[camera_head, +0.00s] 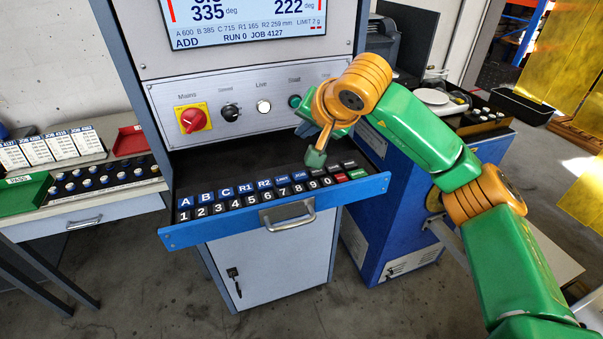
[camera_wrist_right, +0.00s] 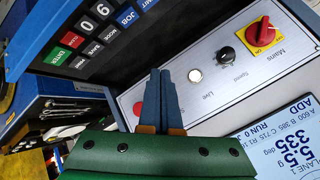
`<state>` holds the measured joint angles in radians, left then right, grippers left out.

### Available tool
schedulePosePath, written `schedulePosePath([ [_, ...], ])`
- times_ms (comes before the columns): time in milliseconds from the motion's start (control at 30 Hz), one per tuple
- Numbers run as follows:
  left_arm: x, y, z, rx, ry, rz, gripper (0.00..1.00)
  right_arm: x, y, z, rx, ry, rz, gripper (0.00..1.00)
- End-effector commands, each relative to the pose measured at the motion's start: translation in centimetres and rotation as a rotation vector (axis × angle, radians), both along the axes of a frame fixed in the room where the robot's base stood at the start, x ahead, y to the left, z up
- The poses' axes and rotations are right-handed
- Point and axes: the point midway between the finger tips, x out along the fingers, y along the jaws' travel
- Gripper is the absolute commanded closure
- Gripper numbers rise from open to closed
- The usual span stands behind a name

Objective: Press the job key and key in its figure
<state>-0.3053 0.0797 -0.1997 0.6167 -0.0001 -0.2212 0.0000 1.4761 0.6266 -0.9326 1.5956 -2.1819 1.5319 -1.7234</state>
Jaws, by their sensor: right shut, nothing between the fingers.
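The keypad drawer (camera_head: 225,235) is pulled out below the panel, with letter and word keys above number keys. A blue key reading JOB (camera_head: 299,175) sits right of the LIMIT key; it also shows in the wrist view (camera_wrist_right: 128,17). The 0 key (camera_head: 327,182) ends the number row, beside red and green keys. The screen (camera_head: 250,25) reads ADD, RUN 0, JOB 4127. My right gripper (camera_head: 306,130) is shut and empty, above the drawer's right part and in front of the panel. Its fingers (camera_wrist_right: 161,100) touch nothing I can make out. My left gripper is out of view.
The panel carries the red Mains switch (camera_head: 193,118), the black Speed knob (camera_head: 230,112), the Live lamp (camera_head: 263,106) and a green Start button (camera_head: 295,101). Job cards (camera_head: 60,146) stand on the left bench. The drawer handle (camera_head: 288,214) sticks out in front.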

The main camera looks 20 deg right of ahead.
Motion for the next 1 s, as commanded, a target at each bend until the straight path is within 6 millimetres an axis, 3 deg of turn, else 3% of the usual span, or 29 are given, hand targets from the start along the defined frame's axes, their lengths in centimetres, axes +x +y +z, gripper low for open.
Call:
schedulePosePath([
  [267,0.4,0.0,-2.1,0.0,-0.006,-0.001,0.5,0.0,0.0,-2.4,0.001,0.002,0.0,1.0],
  [700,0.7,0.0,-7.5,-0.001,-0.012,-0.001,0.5,0.1,0.0,-8.6,0.002,0.0,0.0,1.0],
  [1000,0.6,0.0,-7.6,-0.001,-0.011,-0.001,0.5,0.1,0.1,-8.8,0.001,0.002,0.0,1.0],
])
